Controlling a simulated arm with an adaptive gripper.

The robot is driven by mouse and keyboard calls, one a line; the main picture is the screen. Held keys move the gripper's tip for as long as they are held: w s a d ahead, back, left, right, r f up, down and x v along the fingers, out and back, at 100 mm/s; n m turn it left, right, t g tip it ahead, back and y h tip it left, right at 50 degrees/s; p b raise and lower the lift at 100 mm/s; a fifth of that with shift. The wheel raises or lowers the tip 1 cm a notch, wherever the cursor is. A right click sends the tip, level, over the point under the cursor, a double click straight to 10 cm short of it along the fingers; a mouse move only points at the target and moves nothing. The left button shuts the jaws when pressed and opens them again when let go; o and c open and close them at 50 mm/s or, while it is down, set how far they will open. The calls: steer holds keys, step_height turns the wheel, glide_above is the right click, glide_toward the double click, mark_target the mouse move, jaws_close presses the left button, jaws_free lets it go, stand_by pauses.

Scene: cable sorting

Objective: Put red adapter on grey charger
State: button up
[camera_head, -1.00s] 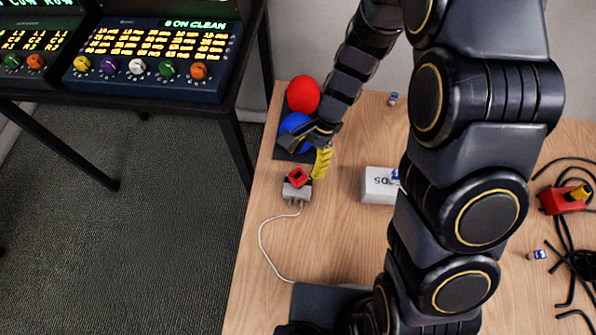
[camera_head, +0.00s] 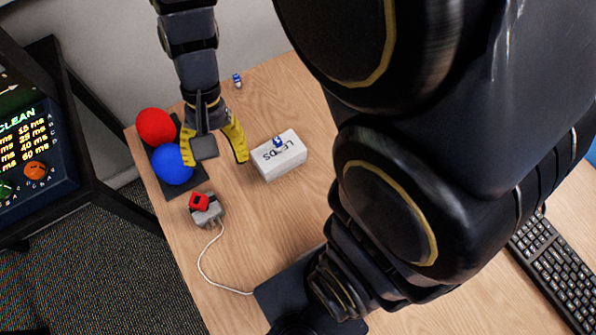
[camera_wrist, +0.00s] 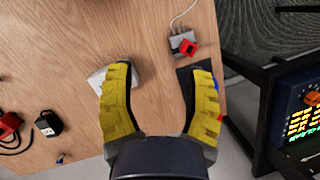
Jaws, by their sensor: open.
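The red adapter (camera_head: 199,202) sits on top of the grey charger (camera_head: 209,214) on the wooden table, and a white cable runs from the charger. In the wrist view the red adapter (camera_wrist: 186,47) and the grey charger (camera_wrist: 181,37) lie beyond the fingertips, toward the top. My gripper (camera_head: 215,160) has its yellow fingers spread wide with nothing between them. It is above the table, apart from the adapter and charger, between the blue ball and the white box. In the wrist view my gripper (camera_wrist: 160,75) shows bare wood between its fingers.
A red ball (camera_head: 155,127) and a blue ball (camera_head: 171,163) rest on a dark mat at the table's left edge. A white box (camera_head: 278,158) marked LEDS carries a small blue-and-white part (camera_head: 278,142). A keyboard (camera_head: 556,265) lies at the right.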

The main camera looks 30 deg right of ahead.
steer(key=s+d+r+n+h, duration=0.1)
steer(key=s+d+r+n, duration=0.1)
steer(key=s, duration=0.4)
steer(key=s+d+r+n+t+h, duration=0.1)
steer(key=s+d+r+n, duration=0.1)
steer(key=s+d+r, duration=0.2)
steer(key=shift+s+d+n, duration=0.4)
steer(key=shift+s+d, duration=0.05)
steer(key=shift+s, duration=0.5)
